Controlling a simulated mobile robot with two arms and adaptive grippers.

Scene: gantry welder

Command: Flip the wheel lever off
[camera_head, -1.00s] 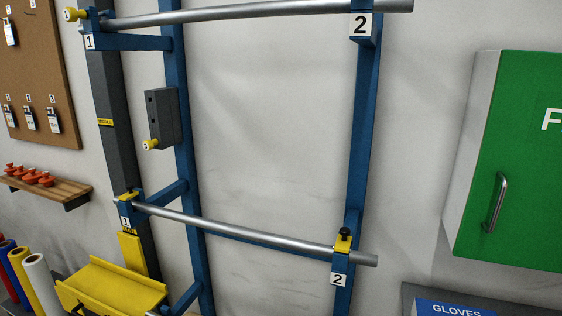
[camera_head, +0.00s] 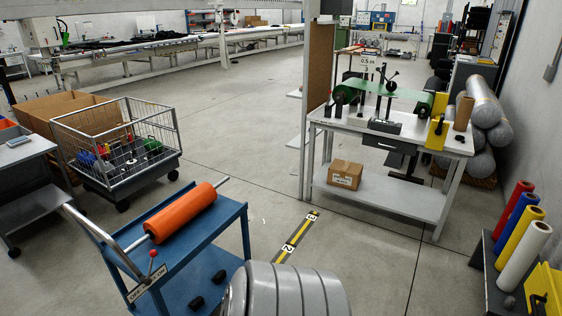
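A small lever with a red ball knob (camera_head: 152,253) stands at the near left corner of a blue cart (camera_head: 178,260). Its thin rod rises from a labelled plate (camera_head: 146,284), whose small print seems to include "OFF" and "ON". The knob is at the upper end of the rod, slightly to the right of the plate's middle. Which setting it is on, I cannot tell. Neither of my grippers is in view, and nothing touches the lever.
An orange roll (camera_head: 182,212) on a metal bar lies across the cart. A wire basket trolley (camera_head: 118,150) stands behind it. A workbench (camera_head: 400,130) with a box (camera_head: 345,175) on its lower shelf is at the right. Floor between cart and bench is clear, with a yellow marked strip (camera_head: 298,232).

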